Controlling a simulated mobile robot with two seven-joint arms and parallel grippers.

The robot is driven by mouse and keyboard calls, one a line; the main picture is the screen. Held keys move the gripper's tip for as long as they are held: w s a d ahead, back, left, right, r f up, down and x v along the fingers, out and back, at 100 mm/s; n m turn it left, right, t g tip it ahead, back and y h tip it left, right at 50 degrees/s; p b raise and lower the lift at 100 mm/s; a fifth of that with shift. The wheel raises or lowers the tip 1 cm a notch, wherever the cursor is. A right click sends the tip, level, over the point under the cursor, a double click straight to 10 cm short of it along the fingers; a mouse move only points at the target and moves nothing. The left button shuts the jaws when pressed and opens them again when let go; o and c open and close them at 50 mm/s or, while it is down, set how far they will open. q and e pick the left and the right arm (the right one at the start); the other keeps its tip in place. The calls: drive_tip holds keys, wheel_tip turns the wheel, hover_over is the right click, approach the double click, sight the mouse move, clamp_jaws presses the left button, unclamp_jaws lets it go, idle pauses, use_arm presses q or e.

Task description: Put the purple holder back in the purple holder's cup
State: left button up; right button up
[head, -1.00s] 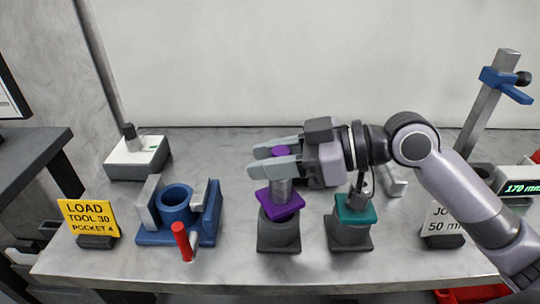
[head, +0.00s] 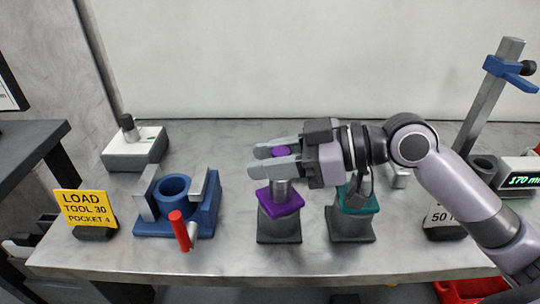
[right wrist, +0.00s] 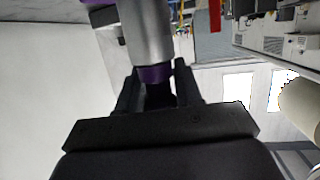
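The purple holder (head: 281,201) has a purple square flange, a metal shank above it and a purple top. It stands nearly upright at the mouth of a dark grey cup (head: 279,228); its lower end is hidden, so I cannot tell if it is fully seated. My right gripper (head: 274,161) comes from the right with its fingers closed around the holder's upper part. In the right wrist view the holder's shank and purple band (right wrist: 154,73) sit between the fingers (right wrist: 156,85). My left gripper is not in view.
A teal holder (head: 358,201) sits in a similar cup (head: 350,226) just right, under my right arm. A blue fixture (head: 173,192) with a red handle (head: 180,231) stands left, near a yellow sign (head: 86,208). The bench front between fixture and cup is clear.

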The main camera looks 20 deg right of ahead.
drive_tip(key=o, duration=0.4)
drive_tip(key=shift+r, duration=0.1)
drive_tip(key=shift+s+d, duration=0.1)
drive_tip(key=shift+d, duration=0.2)
use_arm(q)
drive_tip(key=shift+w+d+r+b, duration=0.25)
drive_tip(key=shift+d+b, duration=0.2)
drive_tip(key=shift+b, duration=0.2)
use_arm(e)
drive_tip(key=shift+v, duration=3.3)
drive_tip(key=shift+r, duration=0.1)
